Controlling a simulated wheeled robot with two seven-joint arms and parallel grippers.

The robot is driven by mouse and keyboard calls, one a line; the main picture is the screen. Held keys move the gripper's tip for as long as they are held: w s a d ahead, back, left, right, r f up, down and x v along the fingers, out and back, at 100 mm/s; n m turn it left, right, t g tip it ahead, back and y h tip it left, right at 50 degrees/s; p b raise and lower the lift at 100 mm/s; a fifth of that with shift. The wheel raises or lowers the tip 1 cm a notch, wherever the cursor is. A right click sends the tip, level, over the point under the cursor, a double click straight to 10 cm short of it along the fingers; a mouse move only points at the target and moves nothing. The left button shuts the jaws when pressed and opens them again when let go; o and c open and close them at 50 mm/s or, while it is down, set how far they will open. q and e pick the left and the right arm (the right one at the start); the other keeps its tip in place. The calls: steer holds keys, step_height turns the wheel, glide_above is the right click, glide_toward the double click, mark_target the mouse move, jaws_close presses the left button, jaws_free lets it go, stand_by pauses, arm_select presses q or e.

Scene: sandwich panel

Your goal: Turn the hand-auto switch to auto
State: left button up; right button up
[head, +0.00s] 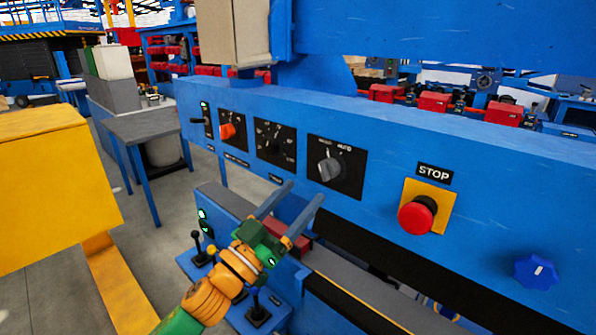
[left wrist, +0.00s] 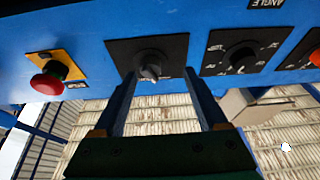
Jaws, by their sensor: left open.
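The hand-auto switch is a grey knob (head: 331,169) on a black plate in the blue panel, with small lettering above it that includes AUTO on the right. I cannot tell surely which mark it points to. It also shows in the left wrist view (left wrist: 150,66), where the panel appears upside down. My left gripper (head: 304,191) is open and empty, below and left of the knob in the head view. In the left wrist view its fingers (left wrist: 160,78) are spread, with the knob between their tips in the picture, apparently short of touching. My right gripper is not in view.
The red STOP button (head: 416,217) on a yellow plate and a blue knob (head: 536,271) lie to the right. A dark dial (head: 272,138), an orange switch (head: 228,130) and a toggle (head: 200,120) lie left. Small levers (head: 197,245) stand below.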

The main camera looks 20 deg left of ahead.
mark_target(322, 178)
arm_select(q)
steer(key=w+d+r+p, duration=0.1)
steer(key=w+d+r, duration=0.2)
steer(key=shift+w+d+r+p, duration=0.1)
steer(key=shift+d+r+p, duration=0.15)
steer(key=shift+p, duration=0.1)
steer(key=shift+w+a+f, duration=0.1)
steer(key=shift+w+f, duration=0.1)
steer(key=shift+w, duration=0.1)
steer(key=shift+w+a+f, duration=0.1)
steer(key=shift+f, duration=0.05)
steer(key=c, duration=0.7)
jaws_close()
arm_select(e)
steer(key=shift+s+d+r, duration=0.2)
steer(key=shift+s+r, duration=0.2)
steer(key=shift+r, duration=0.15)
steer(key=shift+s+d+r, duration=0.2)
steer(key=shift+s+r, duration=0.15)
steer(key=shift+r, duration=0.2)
